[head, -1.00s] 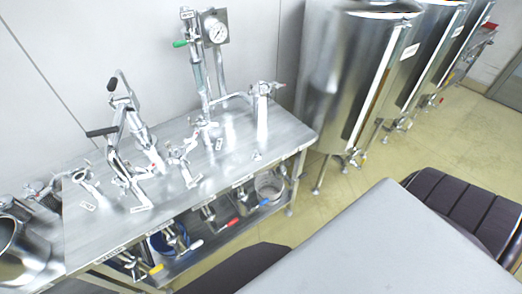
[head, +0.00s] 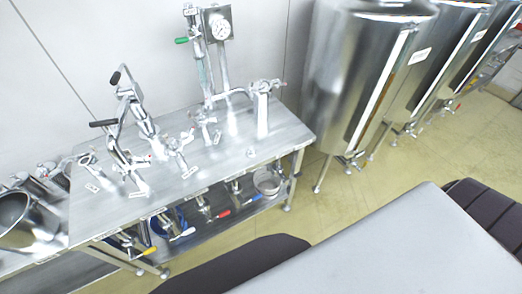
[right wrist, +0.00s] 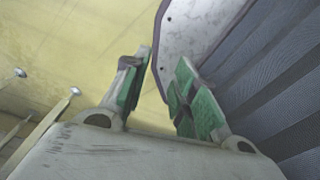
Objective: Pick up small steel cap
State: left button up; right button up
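A tiny shiny object on the steel table (head: 213,168) may be the small steel cap (head: 250,153). It sits near the front edge, right of the tap fittings, and is too small to make out clearly. My right gripper (right wrist: 162,68) shows in the right wrist view with its two green-padded fingers apart and nothing between them. Yellow floor and dark ribbed panels lie beyond the fingers; the cap is not in that view. Neither gripper shows in the head view.
A lower shelf holds tools with coloured handles and a round pot (head: 267,184). A large steel tank (head: 362,75) stands at the right. A steel vessel (head: 42,236) is at the left.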

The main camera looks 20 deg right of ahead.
aim_at(250, 152)
jog(key=k+l+z, duration=0.15)
jog(key=l, duration=0.35)
jog(key=l+z, duration=0.1)
jog(key=l, duration=0.45)
jog(key=k+l+z, duration=0.15)
jog(key=l, duration=0.35)
